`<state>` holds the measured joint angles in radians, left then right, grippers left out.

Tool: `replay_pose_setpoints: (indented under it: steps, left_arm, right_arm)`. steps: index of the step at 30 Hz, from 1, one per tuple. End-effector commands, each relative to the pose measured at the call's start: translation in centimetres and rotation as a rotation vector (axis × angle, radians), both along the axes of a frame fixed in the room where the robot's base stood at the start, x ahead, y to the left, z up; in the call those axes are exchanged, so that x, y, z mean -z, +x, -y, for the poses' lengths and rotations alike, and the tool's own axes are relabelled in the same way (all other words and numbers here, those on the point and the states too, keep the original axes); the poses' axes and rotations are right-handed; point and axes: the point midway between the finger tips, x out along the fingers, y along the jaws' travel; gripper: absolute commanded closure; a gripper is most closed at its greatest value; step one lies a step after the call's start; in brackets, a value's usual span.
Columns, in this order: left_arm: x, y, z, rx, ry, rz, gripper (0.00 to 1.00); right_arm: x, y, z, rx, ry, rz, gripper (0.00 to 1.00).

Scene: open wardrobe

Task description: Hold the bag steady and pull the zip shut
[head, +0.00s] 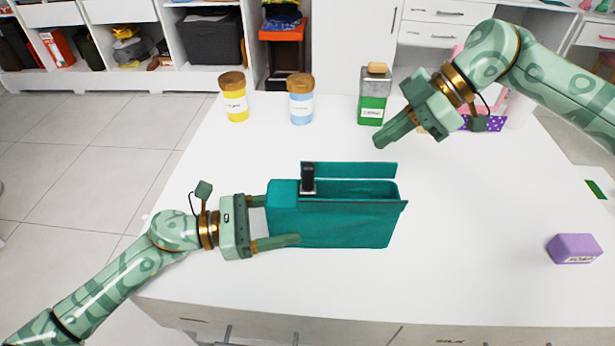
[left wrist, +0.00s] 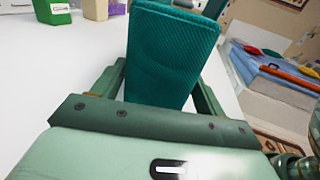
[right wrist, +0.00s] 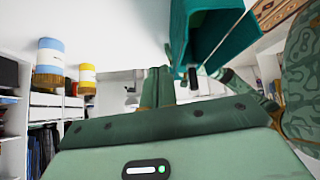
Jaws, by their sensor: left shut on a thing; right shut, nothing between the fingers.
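A teal bag (head: 335,225) stands upright on the white table, its top open along most of its length. A black zip pull (head: 308,178) stands at the left end of the opening. My left gripper (head: 280,222) is shut on the bag's left end, one finger on each side; the left wrist view shows the bag's end (left wrist: 172,55) between the fingers. My right gripper (head: 380,142) is shut and empty, above the table behind the bag's right half, apart from it. The right wrist view shows its closed fingers (right wrist: 158,85), with the zip pull (right wrist: 193,78) beyond to the right.
A yellow jar (head: 235,100), a blue jar (head: 301,105) and a green bottle (head: 372,105) stand along the table's back. A purple dotted item (head: 483,124) is partly behind my right arm. A purple block (head: 574,249) lies at the right.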

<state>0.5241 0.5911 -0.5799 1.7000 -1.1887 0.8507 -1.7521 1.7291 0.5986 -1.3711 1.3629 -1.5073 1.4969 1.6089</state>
Motion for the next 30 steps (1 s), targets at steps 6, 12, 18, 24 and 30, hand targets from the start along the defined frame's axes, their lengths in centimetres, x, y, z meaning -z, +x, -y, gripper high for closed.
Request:
replay_pose_setpoints:
  steps: [6, 12, 18, 24, 30]
  left_arm:
    - [0.1, 0.0, 0.0, -0.001, 0.001, -0.001, 0.46]
    - [0.1, 0.0, 0.0, -0.001, 0.001, -0.001, 0.46]
    - [0.1, 0.0, 0.0, 0.0, 0.001, -0.001, 0.46]
    - [0.1, 0.0, 0.0, 0.0, 0.001, -0.001, 0.46]
    - [0.1, 0.0, 0.0, 0.0, 0.001, -0.001, 0.46]
  right_arm:
    - [-4.9, -4.3, -10.0, 0.028, -0.333, -0.049, 1.0]
    - [-7.3, -7.2, -14.4, 0.156, -0.505, -0.022, 1.0]
    - [-7.2, -8.1, -15.4, 0.204, -0.546, -0.014, 1.0]
    - [-4.4, -8.1, -15.4, 0.204, -0.546, -0.015, 1.0]
    - [-1.5, -8.1, -15.4, 0.203, -0.545, -0.014, 1.0]
